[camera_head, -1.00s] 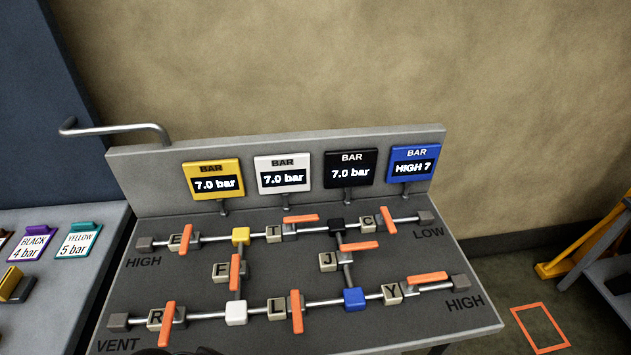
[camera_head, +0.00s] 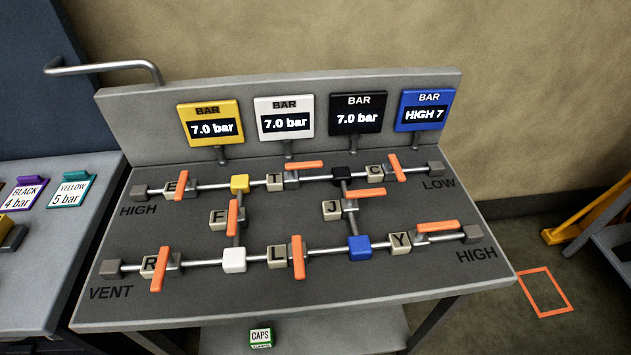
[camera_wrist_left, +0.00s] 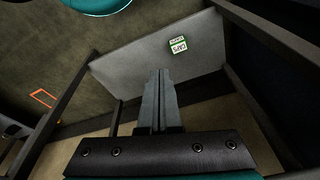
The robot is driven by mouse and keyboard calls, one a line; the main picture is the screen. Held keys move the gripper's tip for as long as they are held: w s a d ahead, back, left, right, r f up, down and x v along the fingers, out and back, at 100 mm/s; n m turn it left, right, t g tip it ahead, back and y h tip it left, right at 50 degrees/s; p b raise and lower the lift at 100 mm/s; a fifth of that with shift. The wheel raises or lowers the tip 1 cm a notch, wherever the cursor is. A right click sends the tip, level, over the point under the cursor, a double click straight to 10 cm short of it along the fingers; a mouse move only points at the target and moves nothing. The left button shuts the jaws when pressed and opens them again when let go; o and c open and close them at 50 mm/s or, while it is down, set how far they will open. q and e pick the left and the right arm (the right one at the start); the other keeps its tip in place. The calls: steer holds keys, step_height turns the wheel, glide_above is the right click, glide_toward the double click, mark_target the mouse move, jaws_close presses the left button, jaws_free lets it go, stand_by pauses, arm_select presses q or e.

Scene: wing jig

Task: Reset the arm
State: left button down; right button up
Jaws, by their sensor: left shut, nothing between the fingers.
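My left gripper (camera_wrist_left: 158,98) shows in the left wrist view with its two fingers pressed together and nothing between them. It points toward a grey lower shelf (camera_wrist_left: 130,55) with a small green-and-white CAPS box (camera_wrist_left: 178,47) on it, and touches nothing that I can see. Neither gripper shows in the head view. The valve panel (camera_head: 190,290) carries orange-handled valves lettered E, T, C, F, J, R, L and Y on silver pipes. The yellow, white and black gauges read 7.0 bar, and the blue one (camera_head: 424,111) reads HIGH 7.
The CAPS box also shows below the panel in the head view (camera_head: 261,338). A side table (camera_head: 40,270) at left holds BLACK 4 bar and YELLOW 5 bar tags. An orange floor square (camera_head: 545,292) and a yellow frame (camera_head: 590,222) are at right.

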arm_select(q)
steer(key=s+a+f+b, duration=0.1)
steer(key=s+f+b, duration=0.2)
steer(key=s+f, duration=0.2)
steer(key=s+a+f+g+b, duration=0.1)
steer(key=s+f+b, duration=0.2)
steer(key=f, duration=0.9)
steer(key=s+f+b, duration=0.3)
steer(key=s+f, duration=0.5)
steer(key=f, duration=0.1)
steer(key=shift+s+a+g, duration=0.25)
steer(key=shift+a+g, duration=0.05)
steer(key=shift+a, duration=0.1)
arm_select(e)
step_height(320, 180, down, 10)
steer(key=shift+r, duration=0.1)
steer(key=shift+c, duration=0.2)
